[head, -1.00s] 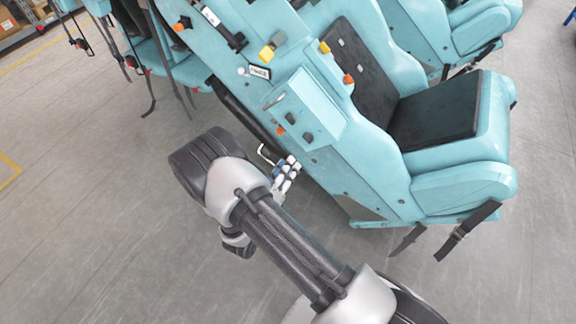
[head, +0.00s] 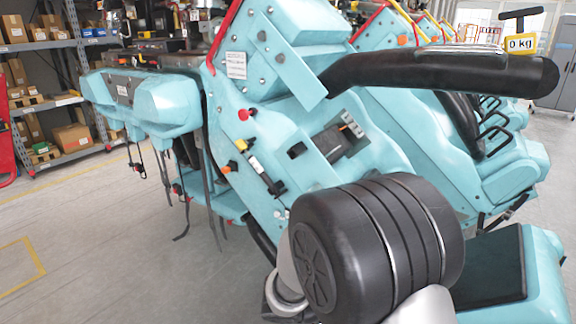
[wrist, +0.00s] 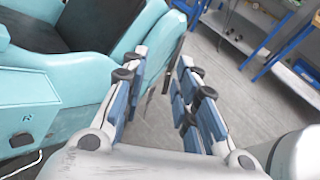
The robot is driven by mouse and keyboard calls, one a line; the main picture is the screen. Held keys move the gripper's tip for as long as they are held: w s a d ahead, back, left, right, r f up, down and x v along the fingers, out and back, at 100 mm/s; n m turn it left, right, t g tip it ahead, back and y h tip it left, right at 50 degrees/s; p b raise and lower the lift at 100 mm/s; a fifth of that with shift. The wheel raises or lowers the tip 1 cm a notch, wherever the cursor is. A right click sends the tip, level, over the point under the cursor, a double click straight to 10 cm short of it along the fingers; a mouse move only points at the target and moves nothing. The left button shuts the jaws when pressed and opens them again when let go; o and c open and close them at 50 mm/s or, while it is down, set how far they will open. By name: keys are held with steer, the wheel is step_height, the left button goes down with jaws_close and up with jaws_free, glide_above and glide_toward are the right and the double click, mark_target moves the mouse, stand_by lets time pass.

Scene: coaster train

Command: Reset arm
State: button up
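My gripper (wrist: 160,95) shows in the wrist view with its two blue-padded fingers spread apart and nothing between them. It is beside the turquoise coaster seat (wrist: 75,65), with grey floor beyond the fingertips. In the head view my arm is folded up close to the camera, and its dark joint covers part of the turquoise coaster train (head: 345,130). The gripper is hidden in the head view.
Shelves with cardboard boxes (head: 72,138) stand at the far left. A black padded bar (head: 440,72) juts across the upper right. A grey cabinet (head: 555,60) is at the right back. The floor at the left (head: 110,230) is clear. A blue-framed bench (wrist: 275,50) shows in the wrist view.

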steer(key=s+r+m+g+y, duration=0.2)
steer(key=s+r+m+y, duration=0.3)
steer(key=s+m+y, duration=0.5)
steer(key=s+a+r+m+t+y, duration=0.3)
steer(key=s+a+r+m+t, duration=0.2)
steer(key=a+m, duration=0.3)
steer(key=shift+s+m+y, duration=0.3)
steer(key=shift+s+m, duration=0.3)
steer(key=shift+s, duration=0.3)
